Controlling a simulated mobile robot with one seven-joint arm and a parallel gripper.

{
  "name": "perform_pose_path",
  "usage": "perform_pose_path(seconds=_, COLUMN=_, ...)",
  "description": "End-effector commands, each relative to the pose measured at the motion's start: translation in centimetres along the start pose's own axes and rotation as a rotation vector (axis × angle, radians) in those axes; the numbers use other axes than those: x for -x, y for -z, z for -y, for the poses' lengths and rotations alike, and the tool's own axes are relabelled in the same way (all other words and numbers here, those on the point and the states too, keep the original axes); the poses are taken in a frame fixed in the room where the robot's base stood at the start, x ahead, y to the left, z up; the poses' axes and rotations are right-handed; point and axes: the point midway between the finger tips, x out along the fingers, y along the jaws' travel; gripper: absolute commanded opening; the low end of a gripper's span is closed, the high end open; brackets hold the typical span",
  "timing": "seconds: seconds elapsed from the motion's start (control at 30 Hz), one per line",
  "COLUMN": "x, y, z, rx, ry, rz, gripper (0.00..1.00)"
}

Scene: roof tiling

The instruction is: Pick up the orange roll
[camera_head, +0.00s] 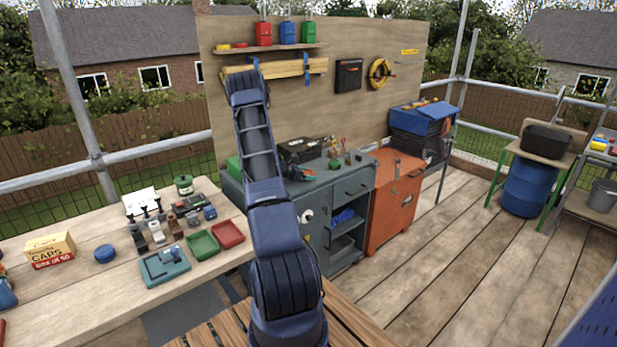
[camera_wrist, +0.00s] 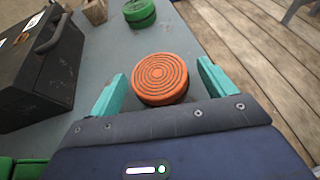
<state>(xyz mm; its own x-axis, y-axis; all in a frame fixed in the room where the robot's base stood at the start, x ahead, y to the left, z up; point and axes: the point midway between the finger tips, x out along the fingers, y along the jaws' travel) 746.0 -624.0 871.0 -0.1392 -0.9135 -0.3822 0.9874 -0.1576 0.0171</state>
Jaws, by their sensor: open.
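The orange roll (camera_wrist: 160,80) is a short round disc with concentric rings on its top. It lies flat on the grey worktop (camera_wrist: 100,55) in the wrist view. My gripper (camera_wrist: 161,69) is open, with one teal finger on the left and one on the right of the roll. The roll sits between the fingers, with a visible gap on the right side; the left finger looks close to it. I cannot tell how high the fingers are above the worktop. In the head view I cannot make out the roll or my fingers clearly.
A black toolbox (camera_wrist: 42,75) stands to the left of the roll. A green roll (camera_wrist: 140,12) and a small wooden container (camera_wrist: 95,11) lie beyond it. Green bins (camera_wrist: 20,168) show at lower left. The worktop's edge runs along the right, above plank flooring (camera_wrist: 270,60).

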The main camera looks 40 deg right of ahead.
Motion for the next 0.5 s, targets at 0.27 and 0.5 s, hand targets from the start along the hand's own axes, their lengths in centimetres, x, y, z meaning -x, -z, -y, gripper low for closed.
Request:
perform_pose_path(seconds=0.27, x=-0.91, y=0.04, z=-0.07, rx=0.001, ry=-0.002, rz=0.0, gripper=0.82)
perform_pose_path(seconds=0.5, x=-0.9, y=0.05, z=-0.06, rx=0.001, ry=-0.001, rz=0.0, gripper=0.45)
